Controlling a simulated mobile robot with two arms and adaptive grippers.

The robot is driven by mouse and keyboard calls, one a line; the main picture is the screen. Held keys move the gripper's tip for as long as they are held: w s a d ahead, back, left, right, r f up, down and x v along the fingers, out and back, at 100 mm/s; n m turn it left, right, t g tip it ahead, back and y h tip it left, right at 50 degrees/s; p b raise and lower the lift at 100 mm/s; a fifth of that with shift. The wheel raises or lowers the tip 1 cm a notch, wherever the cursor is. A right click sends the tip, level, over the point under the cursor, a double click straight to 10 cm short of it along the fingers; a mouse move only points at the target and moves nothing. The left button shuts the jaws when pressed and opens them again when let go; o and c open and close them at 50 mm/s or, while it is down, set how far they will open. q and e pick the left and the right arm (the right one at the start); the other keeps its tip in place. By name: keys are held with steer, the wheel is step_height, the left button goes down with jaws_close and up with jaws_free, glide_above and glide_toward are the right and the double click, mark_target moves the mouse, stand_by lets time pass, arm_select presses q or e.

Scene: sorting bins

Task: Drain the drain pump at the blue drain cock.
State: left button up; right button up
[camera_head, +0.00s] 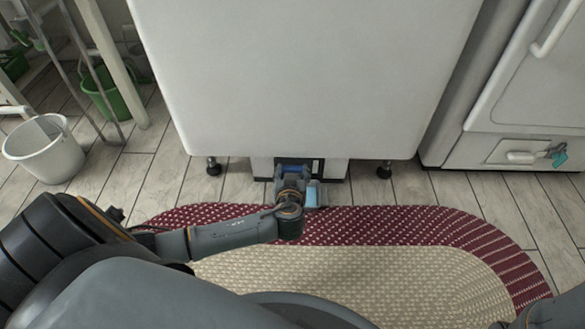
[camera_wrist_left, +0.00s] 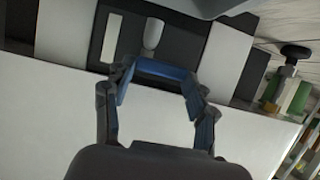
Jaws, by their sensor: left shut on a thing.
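The white machine (camera_head: 300,75) has a dark recessed panel (camera_wrist_left: 95,50) low on its base. My left gripper (camera_head: 291,178) reaches down to this panel. In the left wrist view, the gripper's (camera_wrist_left: 160,78) two fingers close on the ends of a blue bar, the blue drain cock (camera_wrist_left: 163,69). In the head view the gripper mostly hides the cock. A white rounded knob (camera_wrist_left: 153,34) and a pale strip (camera_wrist_left: 111,38) show on the panel beyond the cock. A light-blue piece (camera_head: 313,193) shows right beside the gripper; I cannot tell what it is. My right gripper is out of view.
A red and beige rug (camera_head: 400,230) lies before the machine. The machine stands on short black feet (camera_head: 384,171). A white bucket (camera_head: 43,155) and green bucket (camera_head: 105,95) stand at left.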

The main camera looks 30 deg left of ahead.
arm_select(q)
steer(key=shift+w+d, duration=0.1)
steer(key=shift+d, duration=0.1)
steer(key=o, duration=1.2)
steer(key=shift+c, duration=0.2)
steer(key=shift+a, duration=0.1)
steer(key=v, duration=0.7)
steer(key=shift+s, duration=0.25)
steer(key=shift+r, duration=0.1)
